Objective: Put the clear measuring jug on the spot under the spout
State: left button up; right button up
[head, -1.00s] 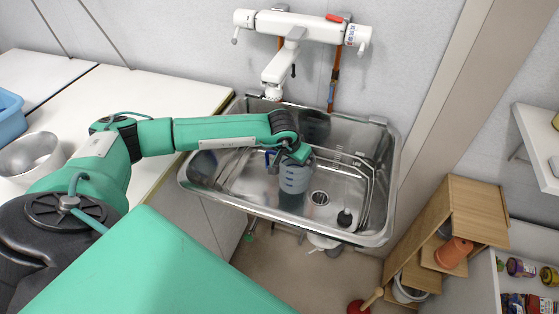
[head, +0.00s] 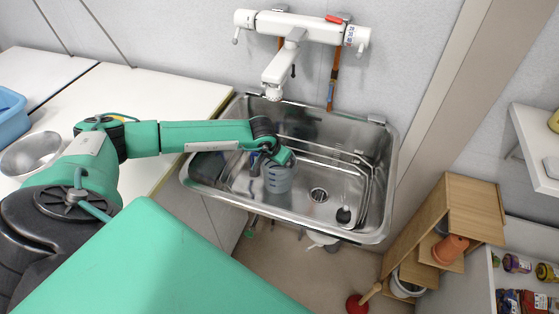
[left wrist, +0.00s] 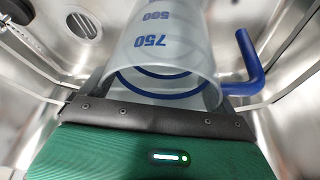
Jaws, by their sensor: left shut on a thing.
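The clear measuring jug (head: 278,178) is inside the metal basin, partly covered by my left gripper (head: 272,160). In the left wrist view the jug (left wrist: 165,50) has blue markings, with 750 and 500 readable, and a blue handle (left wrist: 243,62) at right. My left gripper is shut on the jug near its rim. I cannot tell whether the jug's bottom touches the basin floor. The white tap's spout (head: 273,92) hangs over the back left of the basin, behind the jug. The spot under it is not clearly marked. My right gripper is not in view.
The metal basin (head: 372,222) has raised walls and a round drain (head: 319,195) right of the jug. A dark round item (head: 343,214) lies near its front right. A wooden shelf (head: 474,205) stands at right. A metal bowl (head: 32,154) sits on the left counter.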

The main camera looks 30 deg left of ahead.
pick_arm(q)
jog(key=o, duration=1)
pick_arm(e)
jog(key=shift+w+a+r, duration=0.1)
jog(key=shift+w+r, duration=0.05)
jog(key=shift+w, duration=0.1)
pick_arm(q)
jog(key=b+v, duration=0.1)
jog(key=v, duration=1.1)
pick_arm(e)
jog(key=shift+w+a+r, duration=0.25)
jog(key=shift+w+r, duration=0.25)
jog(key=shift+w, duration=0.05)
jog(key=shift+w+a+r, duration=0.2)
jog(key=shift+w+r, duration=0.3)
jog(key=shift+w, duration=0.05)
pick_arm(q)
jog(key=shift+w+r, duration=0.1)
